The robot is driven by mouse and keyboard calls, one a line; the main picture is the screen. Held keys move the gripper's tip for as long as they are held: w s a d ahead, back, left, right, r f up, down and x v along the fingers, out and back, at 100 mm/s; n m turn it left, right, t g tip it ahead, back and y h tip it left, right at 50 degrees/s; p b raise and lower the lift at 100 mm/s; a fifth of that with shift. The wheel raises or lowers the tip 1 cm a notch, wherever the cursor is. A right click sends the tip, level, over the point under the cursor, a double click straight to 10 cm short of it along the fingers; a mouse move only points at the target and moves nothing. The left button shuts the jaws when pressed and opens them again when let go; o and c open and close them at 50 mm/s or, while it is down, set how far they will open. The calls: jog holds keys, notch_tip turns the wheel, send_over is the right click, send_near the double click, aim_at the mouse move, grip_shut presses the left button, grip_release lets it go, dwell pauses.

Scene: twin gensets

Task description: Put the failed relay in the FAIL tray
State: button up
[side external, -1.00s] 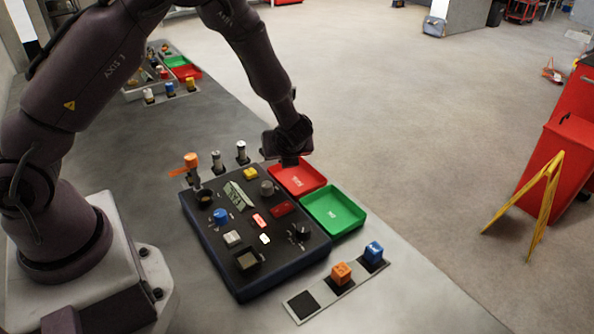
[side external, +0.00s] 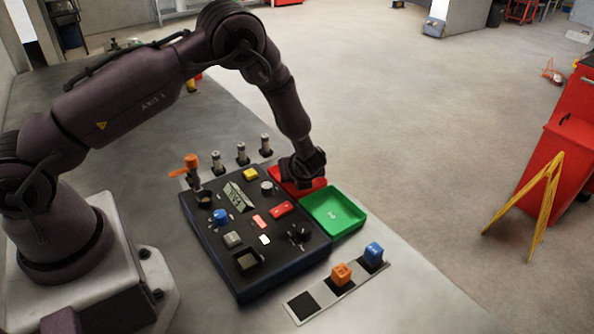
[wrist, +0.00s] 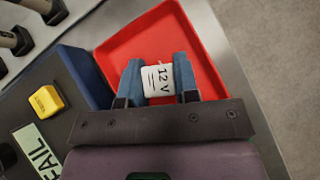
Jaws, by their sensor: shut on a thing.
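My gripper (wrist: 158,85) is shut on a white block marked 12 V, the relay (wrist: 158,78), held between its two blue fingertips. The relay is over the red tray (wrist: 140,38) in the wrist view; I cannot tell whether it touches the tray floor. In the side view my gripper (side external: 303,178) is low over the red tray (side external: 281,178) and hides much of it and the relay. A small display (wrist: 42,155) on the panel reads FAIL.
The green tray (side external: 333,210) adjoins the red one. A strip holds an orange block (side external: 341,273) and a blue block (side external: 374,253).

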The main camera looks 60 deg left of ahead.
jog(key=o, duration=1)
jog(key=shift+f, duration=0.1)
jog(key=shift+d+r, duration=0.25)
jog(key=shift+r, duration=0.15)
jog(key=v, duration=1.1)
notch_tip(320, 180, up, 8)
jog(key=s+n, duration=0.3)
jog(key=n, duration=0.2)
jog(key=s+r+n+h, duration=0.2)
jog(key=s+r+n, duration=0.3)
jog(key=s+n, duration=0.1)
jog(key=s+d+r+n+t+h, duration=0.1)
jog(key=s+r+n+h, duration=0.2)
jog(key=s+r+n, duration=0.2)
jog(key=s+d+r+n+t+h, duration=0.1)
jog(key=s+r+n+h, duration=0.2)
jog(key=s+r+n, duration=0.3)
jog(key=shift+s+d+r+n, duration=0.15)
jog(key=shift+s+r, duration=0.15)
jog(key=shift+s, duration=0.65)
jog(key=shift+s+a+r+n, duration=0.15)
jog(key=shift+s+r, duration=0.15)
jog(key=shift+s, duration=0.65)
